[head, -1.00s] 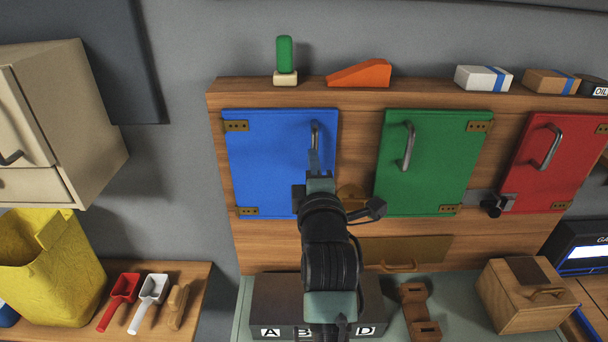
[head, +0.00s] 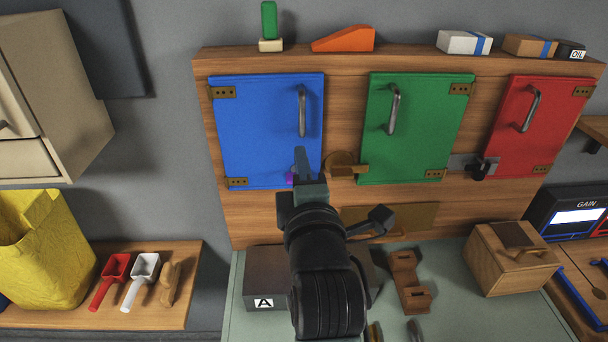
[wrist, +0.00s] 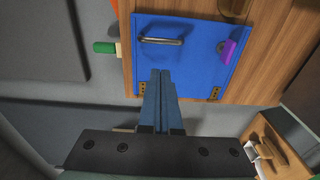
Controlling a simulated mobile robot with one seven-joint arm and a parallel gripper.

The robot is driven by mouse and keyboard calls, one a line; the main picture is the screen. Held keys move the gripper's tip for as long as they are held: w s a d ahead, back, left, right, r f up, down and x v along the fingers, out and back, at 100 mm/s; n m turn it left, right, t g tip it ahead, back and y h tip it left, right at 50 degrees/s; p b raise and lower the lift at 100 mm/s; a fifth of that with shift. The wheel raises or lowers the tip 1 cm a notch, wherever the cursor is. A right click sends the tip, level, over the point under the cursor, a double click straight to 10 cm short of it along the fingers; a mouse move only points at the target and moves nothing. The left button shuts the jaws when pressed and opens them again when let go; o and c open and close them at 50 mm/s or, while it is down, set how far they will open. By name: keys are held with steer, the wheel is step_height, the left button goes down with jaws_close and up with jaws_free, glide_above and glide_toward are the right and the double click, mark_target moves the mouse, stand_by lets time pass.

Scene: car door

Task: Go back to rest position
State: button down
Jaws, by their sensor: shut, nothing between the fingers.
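My gripper (head: 301,158) is in front of the lower right part of the blue door (head: 255,130), below its metal handle (head: 302,108). In the wrist view my gripper's two blue fingers (wrist: 160,78) lie together with nothing between them. The blue door (wrist: 195,70) looks closed there, and its handle (wrist: 162,41) is free, apart from the fingertips. A purple piece (wrist: 233,50) sits on the door near its edge. In the head view my gripper partly hides the purple piece.
Beside it are a closed green door (head: 418,130) and red door (head: 535,130). Below stand a grey box (head: 265,275), a wooden rack (head: 408,278) and a wooden box (head: 508,262). A yellow bag (head: 40,250) and scoops (head: 112,275) are at left.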

steer(key=s+a+r+m+t, duration=0.1)
steer(key=s+r+m+t, duration=0.2)
steer(key=s+r+m, duration=0.5)
steer(key=s+a+r+m+t+h, duration=0.1)
steer(key=s+r+m+t, duration=0.25)
steer(key=r, duration=0.85)
steer(key=s+a+r+m+t, duration=0.1)
steer(key=s+r+m+t, duration=0.2)
steer(key=s+r+m, duration=0.6)
step_height(320, 180, down, 32)
steer(key=w+a+n+b, duration=0.1)
steer(key=w+n+b, duration=0.1)
steer(key=b, duration=3.1)
steer(key=shift+w+r+b, duration=0.2)
steer(key=shift+w+b, duration=0.2)
steer(key=shift+w, duration=0.05)
steer(key=shift+r, duration=0.1)
